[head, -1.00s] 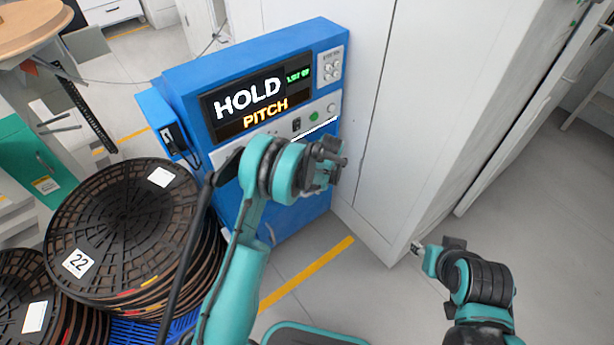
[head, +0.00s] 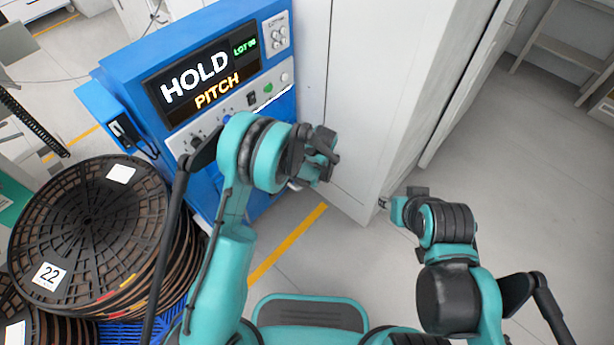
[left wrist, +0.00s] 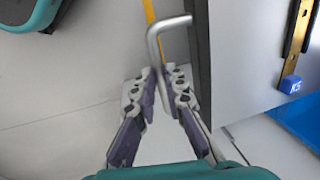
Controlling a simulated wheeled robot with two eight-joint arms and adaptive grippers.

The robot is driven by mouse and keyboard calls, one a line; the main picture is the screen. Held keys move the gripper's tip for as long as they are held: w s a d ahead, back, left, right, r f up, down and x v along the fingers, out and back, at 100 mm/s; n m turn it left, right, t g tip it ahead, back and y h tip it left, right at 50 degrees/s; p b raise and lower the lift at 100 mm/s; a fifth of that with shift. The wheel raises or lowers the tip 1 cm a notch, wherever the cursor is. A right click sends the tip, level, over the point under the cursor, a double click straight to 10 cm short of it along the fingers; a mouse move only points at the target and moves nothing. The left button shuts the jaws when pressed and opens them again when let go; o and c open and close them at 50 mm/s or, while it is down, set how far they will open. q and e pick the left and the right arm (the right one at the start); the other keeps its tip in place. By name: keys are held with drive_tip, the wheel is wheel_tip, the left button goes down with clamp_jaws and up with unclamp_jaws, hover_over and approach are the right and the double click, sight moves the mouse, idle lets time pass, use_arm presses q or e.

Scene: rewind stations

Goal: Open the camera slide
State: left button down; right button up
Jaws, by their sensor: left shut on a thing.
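My left gripper (head: 322,160) is in front of the blue machine's lower right side, near the white cabinet. In the left wrist view its fingers (left wrist: 163,88) are shut on a bent grey metal rod (left wrist: 154,52). The rod's upper end turns right toward a dark vertical edge; I cannot tell what it is fixed to. I cannot make out the camera slide for certain. The blue machine (head: 98,62) shows "HOLD PITCH" on its display (head: 203,80). My right gripper (head: 388,203) is beside the white cabinet's lower edge; its fingers are too small to read.
The white cabinet (head: 375,90) stands close on the machine's right. Stacked black reels (head: 85,225) stand at the left. Grey floor at the right is clear.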

use_arm(q)
drive_tip(key=c, duration=1.6)
unclamp_jaws()
drive_tip(key=shift+o, duration=0.2)
drive_tip(key=shift+r, duration=0.1)
wheel_tip(320, 180, up, 12)
drive_tip(key=s+d, duration=0.1)
drive_tip(key=d, duration=0.1)
drive_tip(key=shift+s+f, duration=0.2)
drive_tip(key=shift+s, duration=0.05)
drive_tip(key=shift+a, duration=0.1)
drive_tip(key=s+a+r+n+t+h, duration=0.1)
drive_tip(key=s+a+r+n, duration=0.1)
drive_tip(key=s+a+r, duration=0.3)
drive_tip(key=s+a+r+n+t, duration=0.1)
drive_tip(key=s+a+r, duration=0.1)
drive_tip(key=a+r, duration=0.35)
drive_tip(key=s+a+r+n+t, duration=0.2)
drive_tip(key=s+a, duration=0.1)
drive_tip(key=s, duration=0.4)
drive_tip(key=s+a+r+n+t, duration=0.1)
drive_tip(key=s+a+r+n, duration=0.1)
drive_tip(key=s, duration=0.5)
drive_tip(key=shift+a+r+n+t+h, duration=0.3)
drive_tip(key=shift+a+r+t+h, duration=0.1)
drive_tip(key=shift+a, duration=0.1)
